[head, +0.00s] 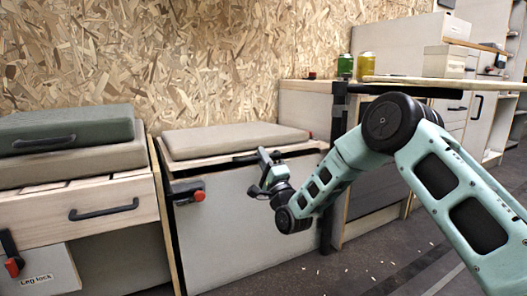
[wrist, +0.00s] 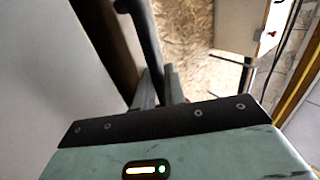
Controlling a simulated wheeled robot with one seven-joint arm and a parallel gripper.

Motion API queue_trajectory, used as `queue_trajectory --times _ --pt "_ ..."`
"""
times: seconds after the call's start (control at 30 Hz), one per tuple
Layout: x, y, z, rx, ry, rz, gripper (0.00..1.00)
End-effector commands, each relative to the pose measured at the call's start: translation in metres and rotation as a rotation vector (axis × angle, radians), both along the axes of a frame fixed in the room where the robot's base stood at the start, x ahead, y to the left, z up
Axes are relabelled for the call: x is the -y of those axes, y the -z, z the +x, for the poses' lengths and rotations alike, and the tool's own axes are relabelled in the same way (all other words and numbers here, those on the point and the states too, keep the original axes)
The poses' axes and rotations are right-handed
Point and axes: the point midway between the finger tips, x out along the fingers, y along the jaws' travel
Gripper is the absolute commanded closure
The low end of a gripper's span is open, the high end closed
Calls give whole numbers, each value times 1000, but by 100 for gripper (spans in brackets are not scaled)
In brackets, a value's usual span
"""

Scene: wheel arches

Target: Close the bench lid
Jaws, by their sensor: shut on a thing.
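The bench lid (head: 228,137) with its beige cushion lies nearly flat on the white-fronted bench (head: 235,215), in the middle of the head view. A dark line shows under its front edge; I cannot tell whether the lid is fully down. My gripper (head: 265,158) is at the lid's front edge, towards its right end, beside a black handle (head: 246,157). In the wrist view the fingers of my gripper (wrist: 160,88) are shut on the black handle bar (wrist: 143,35). The fingertips and the gripped part of the handle are partly hidden.
A red-knobbed latch (head: 198,195) sits on the bench front. At left is a drawer unit (head: 100,205) with a green cushion (head: 66,128) on top. A counter (head: 415,81) with two cans stands at right. Floor (head: 365,265) shows in front of the bench.

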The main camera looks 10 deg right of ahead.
Motion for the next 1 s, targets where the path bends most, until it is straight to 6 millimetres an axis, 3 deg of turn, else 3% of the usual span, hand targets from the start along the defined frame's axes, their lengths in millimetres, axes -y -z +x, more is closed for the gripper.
queue_trajectory --times 0.03,0.2,0.73,0.77,1.0 --pt "0 26 2 -19 0 -4 100" --pt "0 41 4 18 0 6 100" --pt "1 45 5 37 1 10 100" --pt "1 46 6 37 1 10 83" --pt "2 47 3 35 1 9 83"
